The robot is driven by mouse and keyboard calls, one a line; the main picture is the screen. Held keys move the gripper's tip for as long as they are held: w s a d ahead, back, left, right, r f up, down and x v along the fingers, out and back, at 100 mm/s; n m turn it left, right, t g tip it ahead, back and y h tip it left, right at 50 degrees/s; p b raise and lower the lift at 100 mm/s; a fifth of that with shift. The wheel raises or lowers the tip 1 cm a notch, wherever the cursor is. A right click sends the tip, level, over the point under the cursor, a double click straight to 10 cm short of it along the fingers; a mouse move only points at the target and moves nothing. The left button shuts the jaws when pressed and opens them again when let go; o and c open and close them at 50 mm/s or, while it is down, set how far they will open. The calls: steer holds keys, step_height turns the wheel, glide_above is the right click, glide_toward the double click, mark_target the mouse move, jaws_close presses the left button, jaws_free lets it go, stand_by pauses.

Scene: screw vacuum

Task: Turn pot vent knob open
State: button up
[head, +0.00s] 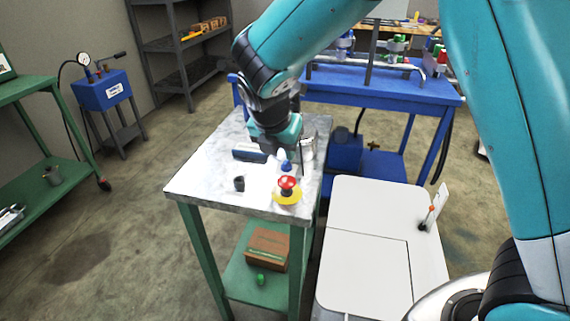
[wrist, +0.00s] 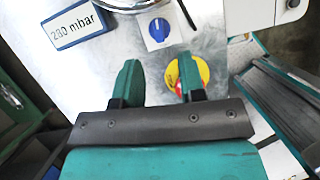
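A blue knob with a white pointer mark (wrist: 159,29) sits on a white square plate on the metal tabletop, ahead of my fingertips in the wrist view. It also shows as a small blue spot in the head view (head: 286,166). No label on it can be read, so I cannot tell for certain that it is the pot vent knob. My gripper (wrist: 159,62) is open and empty, its two teal fingers apart and short of the knob in the picture. In the head view my gripper (head: 276,150) is above the table, partly hiding what stands behind it.
A red emergency button (head: 288,183) on a yellow base stands near the table's front edge, partly behind my right finger in the wrist view. A "280 mbar" display (wrist: 74,26) lies left of the knob. A small black cylinder (head: 239,184) stands on the metal table (head: 205,180).

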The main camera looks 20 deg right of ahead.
mark_target(285, 163)
steer(key=x, duration=0.5)
steer(key=shift+w+f, duration=0.1)
steer(key=shift+f, duration=0.25)
steer(key=shift+d, duration=0.1)
jaws_close()
